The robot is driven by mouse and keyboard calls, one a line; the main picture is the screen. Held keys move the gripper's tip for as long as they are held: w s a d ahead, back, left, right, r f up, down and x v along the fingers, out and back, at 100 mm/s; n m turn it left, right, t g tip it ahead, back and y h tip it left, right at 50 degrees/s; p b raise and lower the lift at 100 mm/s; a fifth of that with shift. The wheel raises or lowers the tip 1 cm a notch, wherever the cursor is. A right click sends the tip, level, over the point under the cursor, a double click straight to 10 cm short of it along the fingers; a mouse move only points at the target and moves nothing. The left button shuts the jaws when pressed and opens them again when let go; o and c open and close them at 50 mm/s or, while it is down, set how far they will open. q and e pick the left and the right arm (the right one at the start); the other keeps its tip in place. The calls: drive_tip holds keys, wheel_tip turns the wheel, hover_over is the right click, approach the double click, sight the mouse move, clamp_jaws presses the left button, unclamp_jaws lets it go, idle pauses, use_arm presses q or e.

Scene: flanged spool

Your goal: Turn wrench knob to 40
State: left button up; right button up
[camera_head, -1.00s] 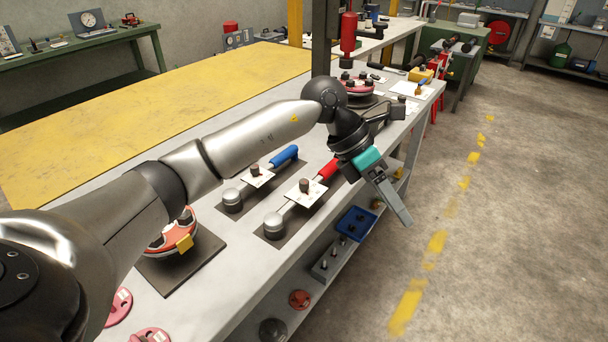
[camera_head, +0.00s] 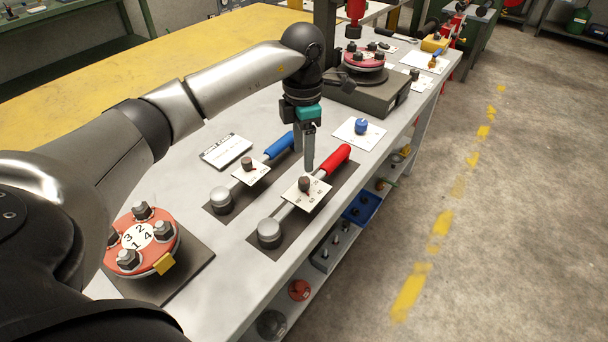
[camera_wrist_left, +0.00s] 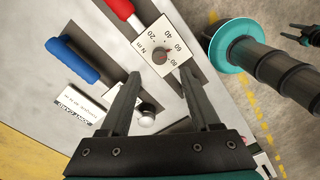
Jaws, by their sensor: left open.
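The red-handled wrench (camera_head: 328,166) lies on a dark mat on the bench. Its white dial plate (camera_head: 316,196) carries a dark knob (camera_head: 304,184). In the left wrist view the plate (camera_wrist_left: 143,44) reads N m with 20, 40, 60 and 80 around the knob (camera_wrist_left: 160,57); a red mark shows, but its exact reading is unclear. A blue-handled wrench (camera_head: 278,146) with its own knob (camera_head: 247,163) lies beside it. My left gripper (camera_head: 308,160) is open and empty, pointing down above the red wrench. A dark gripper, apparently my right (camera_wrist_left: 292,33), shows at the wrist view's edge, its jaws unclear.
A red flange with numbered bolts (camera_head: 140,235) stands at the near left. A card (camera_head: 226,152) and a plate with a blue knob (camera_head: 361,127) lie on the bench. Another red flange (camera_head: 364,62) stands behind. Open floor lies right of the bench.

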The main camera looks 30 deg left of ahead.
sight(304, 180)
use_arm(q)
wheel_tip(304, 180, down, 6)
drive_tip(key=shift+f, duration=0.8)
use_arm(e)
drive_tip(key=shift+w+a+f, duration=0.15)
drive_tip(key=shift+w+a, duration=0.15)
drive_tip(key=shift+w, duration=0.2)
drive_tip(key=shift+w+a+f, duration=0.1)
drive_tip(key=shift+w+a, duration=0.15)
drive_tip(key=shift+w, duration=0.25)
use_arm(q)
drive_tip(key=shift+c, duration=0.3)
use_arm(e)
drive_tip(key=shift+s, duration=0.1)
use_arm(q)
drive_tip(key=shift+c, duration=0.7)
clamp_jaws()
use_arm(e)
drive_tip(key=shift+s+d, duration=0.1)
drive_tip(key=shift+d, duration=0.2)
